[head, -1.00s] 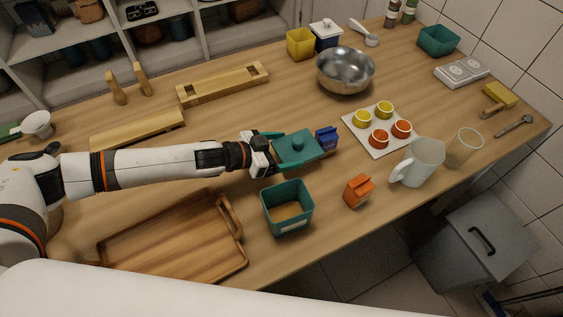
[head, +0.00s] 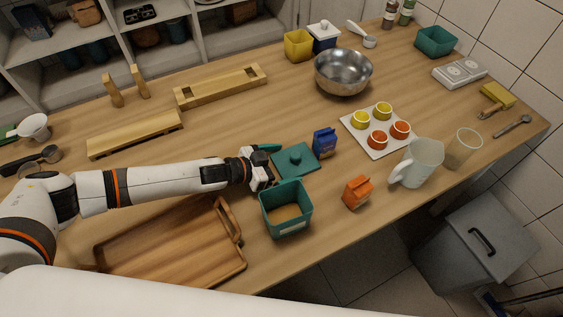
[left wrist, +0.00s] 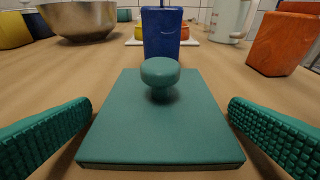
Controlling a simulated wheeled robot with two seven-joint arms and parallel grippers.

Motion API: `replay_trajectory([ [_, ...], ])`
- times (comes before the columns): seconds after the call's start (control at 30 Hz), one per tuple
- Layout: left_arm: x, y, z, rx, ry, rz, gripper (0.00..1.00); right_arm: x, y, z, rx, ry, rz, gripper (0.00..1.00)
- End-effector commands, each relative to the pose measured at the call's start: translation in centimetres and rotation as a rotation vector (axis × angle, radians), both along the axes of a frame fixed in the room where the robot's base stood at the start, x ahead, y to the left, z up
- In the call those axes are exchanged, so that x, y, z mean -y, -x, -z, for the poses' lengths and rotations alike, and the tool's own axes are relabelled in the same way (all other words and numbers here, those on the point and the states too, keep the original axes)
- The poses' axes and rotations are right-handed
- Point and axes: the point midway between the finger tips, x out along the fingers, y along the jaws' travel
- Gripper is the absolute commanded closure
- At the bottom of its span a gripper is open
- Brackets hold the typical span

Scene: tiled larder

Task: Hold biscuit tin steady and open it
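The biscuit tin (head: 286,227) is a teal square box, upright near the table's front edge, with its top uncovered. Its teal square lid (head: 296,161) with a round knob lies flat on the table just behind the tin. The lid also shows in the left wrist view (left wrist: 160,135), knob up. My left gripper (head: 269,166) is left of the lid, with its teal fingers spread wide. In the left wrist view the fingers stand apart on either side of the lid's near edge, with gaps, and hold nothing. My right gripper is not in view.
A blue packet (head: 324,143) stands close to the lid's right. An orange carton (head: 357,192) stands right of the tin. A wooden tray (head: 170,245) lies left of the tin. A white board (head: 381,148) with several cups and a steel bowl (head: 343,72) are farther back.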

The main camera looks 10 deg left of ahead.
Motion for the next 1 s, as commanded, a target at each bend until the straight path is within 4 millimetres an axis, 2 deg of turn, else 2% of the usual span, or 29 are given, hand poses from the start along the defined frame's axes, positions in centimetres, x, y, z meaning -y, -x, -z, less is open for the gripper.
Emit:
replay_trajectory([
  [0.27,-0.3,0.1,-0.5,0.0,-0.001,-0.001,0.0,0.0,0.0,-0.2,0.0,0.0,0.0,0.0],
  [0.7,-6.9,4.5,-3.7,0.0,-0.002,-0.003,0.0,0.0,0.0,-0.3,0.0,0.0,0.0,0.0],
  [0.87,-8.6,5.7,-4.5,0.0,-0.002,-0.002,0.0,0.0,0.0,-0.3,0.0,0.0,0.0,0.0],
  [1.0,-9.2,6.1,-4.9,0.0,0.0,-0.001,0.0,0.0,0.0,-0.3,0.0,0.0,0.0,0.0],
])
